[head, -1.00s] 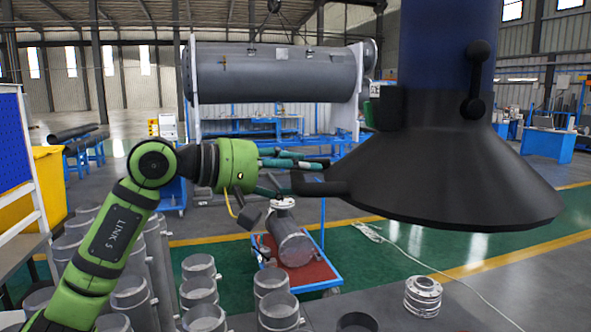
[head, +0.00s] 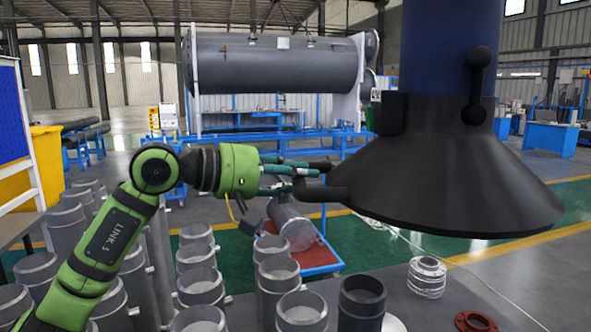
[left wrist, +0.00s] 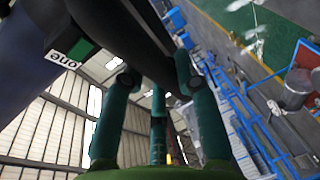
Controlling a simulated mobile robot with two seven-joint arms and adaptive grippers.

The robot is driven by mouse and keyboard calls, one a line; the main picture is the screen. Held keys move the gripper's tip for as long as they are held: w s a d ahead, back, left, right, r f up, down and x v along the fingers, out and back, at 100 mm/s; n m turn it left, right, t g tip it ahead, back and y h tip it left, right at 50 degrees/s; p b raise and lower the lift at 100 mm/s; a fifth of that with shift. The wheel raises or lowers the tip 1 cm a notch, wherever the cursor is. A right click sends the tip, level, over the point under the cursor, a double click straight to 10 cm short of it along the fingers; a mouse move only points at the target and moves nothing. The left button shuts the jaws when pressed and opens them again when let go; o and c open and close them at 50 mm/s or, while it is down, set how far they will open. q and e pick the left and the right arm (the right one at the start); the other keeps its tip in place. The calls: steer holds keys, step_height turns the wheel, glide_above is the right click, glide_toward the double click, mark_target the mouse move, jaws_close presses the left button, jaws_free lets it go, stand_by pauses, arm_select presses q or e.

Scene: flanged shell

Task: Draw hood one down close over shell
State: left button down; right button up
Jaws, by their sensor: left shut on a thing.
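Hood one (head: 455,185) is a wide black cone with a collar, hanging under a dark blue duct at the right of the head view. In the left wrist view its dark body (left wrist: 125,35) fills the upper part, with a label reading "one". My left gripper (head: 325,180) is at the hood's left side, its teal fingers shut on a dark bar there that looks like the hood's handle. A grey flanged cylinder (head: 292,223), perhaps the shell, lies tilted on a red-topped cart, below and left of the hood. My right gripper is not in view.
Several grey pipe pieces (head: 200,287) stand at the lower left. A dark open cylinder (head: 361,302), a stack of metal flanges (head: 427,277) and a red flange (head: 475,321) are below the hood. The space directly under the hood's rim is clear.

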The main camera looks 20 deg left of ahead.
arm_select(q)
step_height(320, 180, down, 16)
steer(key=b, duration=1.1)
steer(key=shift+d+f+b, duration=0.2)
steer(key=shift+b, duration=0.15)
steer(key=c, duration=0.9)
jaws_free()
steer(key=shift+d+r, duration=0.1)
steer(key=shift+r, duration=0.05)
steer(key=v, duration=1.2)
steer(key=shift+r, duration=0.1)
